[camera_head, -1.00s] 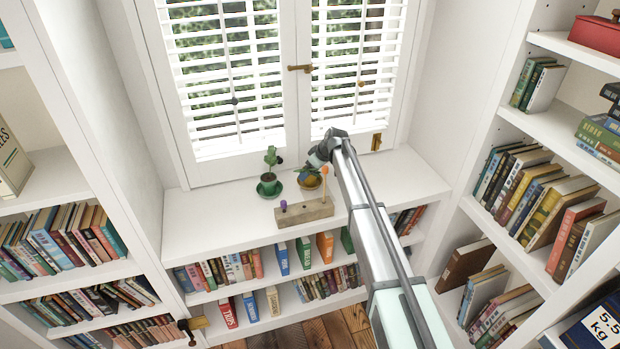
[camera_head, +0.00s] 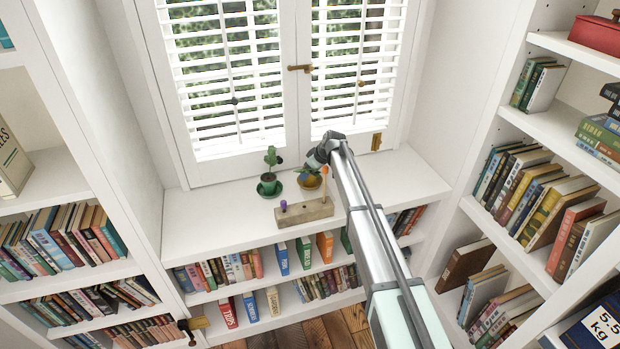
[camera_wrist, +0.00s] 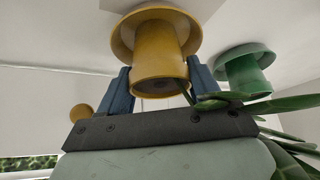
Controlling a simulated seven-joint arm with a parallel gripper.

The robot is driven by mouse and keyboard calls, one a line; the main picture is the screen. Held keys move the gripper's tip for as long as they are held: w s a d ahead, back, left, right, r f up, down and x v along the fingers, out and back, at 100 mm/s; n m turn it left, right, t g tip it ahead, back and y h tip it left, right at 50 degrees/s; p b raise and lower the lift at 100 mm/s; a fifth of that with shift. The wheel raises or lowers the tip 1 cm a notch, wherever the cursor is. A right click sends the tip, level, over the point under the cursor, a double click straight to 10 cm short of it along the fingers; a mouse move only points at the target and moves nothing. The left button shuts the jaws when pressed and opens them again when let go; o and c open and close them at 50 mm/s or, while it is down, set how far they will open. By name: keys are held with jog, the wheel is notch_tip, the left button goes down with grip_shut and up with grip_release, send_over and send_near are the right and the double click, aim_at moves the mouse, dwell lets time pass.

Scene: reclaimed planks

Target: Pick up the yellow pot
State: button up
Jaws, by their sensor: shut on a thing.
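The yellow pot (camera_head: 310,182) stands on the white sill by the window, with a yellow saucer (camera_wrist: 122,38) at its base in the wrist view. Green leaves (camera_wrist: 275,104) show beside it there. My gripper (camera_head: 317,163) reaches the pot from above and behind. In the wrist view, its two blue fingers lie on either side of the yellow pot (camera_wrist: 158,70), shut on it. The fingers' contact is partly hidden behind the pot. I cannot tell any gap between the saucer and the sill.
A wooden block (camera_head: 305,212) with a purple knob and an orange-topped stick lies in front. The window shutters (camera_head: 225,80) rise behind. The sill's left part is clear.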

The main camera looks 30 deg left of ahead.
jog(key=shift+c, duration=1.4)
notch_tip(320, 180, up, 13)
notch_tip(320, 180, down, 9)
jog(key=n, duration=0.1)
jog(key=n+g, duration=0.1)
jog(key=shift+f+n, duration=0.2)
jog(key=shift+n, duration=0.1)
jog(key=shift+f, duration=1.45)
jog(key=o, duration=1.5)
